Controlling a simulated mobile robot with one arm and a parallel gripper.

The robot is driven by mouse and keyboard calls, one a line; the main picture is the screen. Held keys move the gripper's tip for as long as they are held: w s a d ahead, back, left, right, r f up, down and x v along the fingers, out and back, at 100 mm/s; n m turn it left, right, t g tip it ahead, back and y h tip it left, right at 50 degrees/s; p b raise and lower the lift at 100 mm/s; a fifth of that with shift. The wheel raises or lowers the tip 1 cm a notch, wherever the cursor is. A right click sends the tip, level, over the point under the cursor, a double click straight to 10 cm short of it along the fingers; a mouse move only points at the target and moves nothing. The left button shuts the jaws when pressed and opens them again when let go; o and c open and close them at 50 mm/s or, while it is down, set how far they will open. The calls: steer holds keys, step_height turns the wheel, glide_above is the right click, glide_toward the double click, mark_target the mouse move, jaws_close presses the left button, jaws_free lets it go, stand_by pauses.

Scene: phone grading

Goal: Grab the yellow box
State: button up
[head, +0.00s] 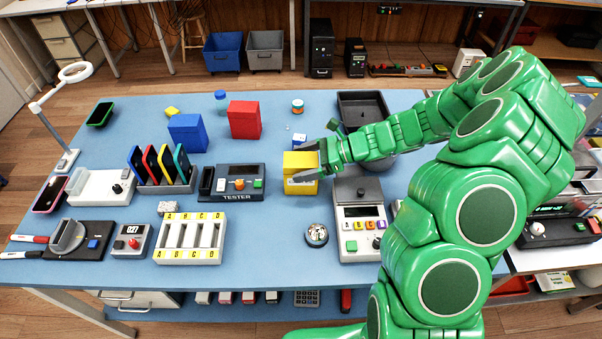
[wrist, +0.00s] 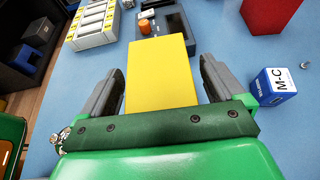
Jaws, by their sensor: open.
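The yellow box (head: 302,184) stands on the blue table near its middle, just right of the tester. My gripper (head: 306,163) is open, with its grey fingers over the box. In the wrist view, the yellow top of the box (wrist: 160,75) fills the space between my two fingers (wrist: 163,85), one on each side. The lower sides of the box are hidden in the wrist view.
The tester (head: 233,182) stands close on the left. A small blue-and-white M-C box (wrist: 276,86) is right of my gripper in the wrist view. A grading scale (head: 361,225) stands at the right. A red box (head: 244,119) and a blue box (head: 188,133) stand farther back.

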steer(key=shift+a+f, duration=0.15)
steer(key=shift+a, duration=0.2)
steer(key=shift+c, duration=0.4)
steer(key=c, duration=1.1)
